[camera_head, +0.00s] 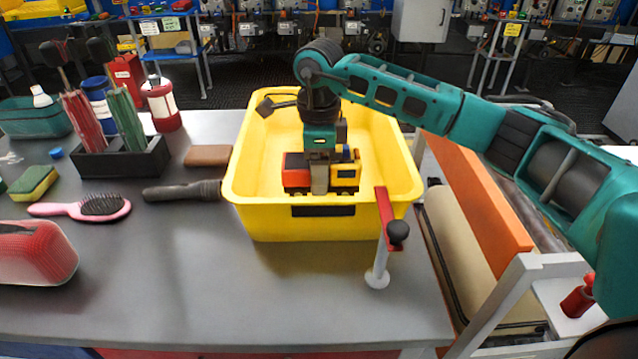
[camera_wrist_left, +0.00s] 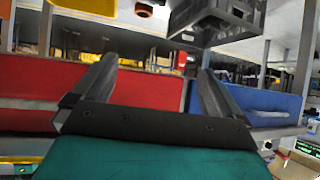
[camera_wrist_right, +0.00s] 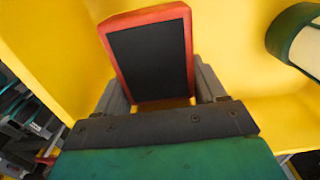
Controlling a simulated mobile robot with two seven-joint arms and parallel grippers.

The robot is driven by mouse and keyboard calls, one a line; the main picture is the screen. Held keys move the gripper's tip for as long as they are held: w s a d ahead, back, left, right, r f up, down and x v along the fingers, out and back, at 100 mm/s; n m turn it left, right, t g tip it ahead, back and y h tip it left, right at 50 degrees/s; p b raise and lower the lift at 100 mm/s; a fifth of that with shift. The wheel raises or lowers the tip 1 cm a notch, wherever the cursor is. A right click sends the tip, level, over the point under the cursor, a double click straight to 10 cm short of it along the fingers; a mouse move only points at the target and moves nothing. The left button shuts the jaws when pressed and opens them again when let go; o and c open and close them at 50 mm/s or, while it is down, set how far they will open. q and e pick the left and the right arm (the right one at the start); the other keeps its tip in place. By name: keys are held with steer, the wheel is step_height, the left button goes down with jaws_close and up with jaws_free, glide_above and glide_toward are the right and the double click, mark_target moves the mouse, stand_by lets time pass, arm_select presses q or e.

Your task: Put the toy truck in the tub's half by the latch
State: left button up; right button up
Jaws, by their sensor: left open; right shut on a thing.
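The toy truck, with a red bed (camera_head: 296,176), yellow cab and dark base, is inside the yellow tub (camera_head: 240,190), near its front wall. My right gripper (camera_head: 319,178) points down and is shut on the truck. In the right wrist view the red-rimmed dark truck bed (camera_wrist_right: 150,55) fills the space between the fingers. I cannot tell whether the truck touches the tub floor. A dark rectangular plate (camera_head: 322,210), perhaps the latch, is on the tub's front wall. My left gripper (camera_wrist_left: 152,82) is open and empty, outside the head view.
A red bar with a black knob (camera_head: 398,232) stands on a pale post at the tub's front right corner. A dark flashlight (camera_head: 180,191) and brown block (camera_head: 208,155) lie left of the tub. A green-rimmed white cylinder (camera_wrist_right: 305,45) shows beside the truck.

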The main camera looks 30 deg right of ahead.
steer(key=shift+f, duration=1.85)
steer(key=shift+f, duration=0.15)
steer(key=o, duration=1.2)
steer(key=shift+c, duration=0.2)
step_height(320, 180, up, 12)
steer(key=shift+r, duration=0.2)
steer(key=shift+f, duration=0.1)
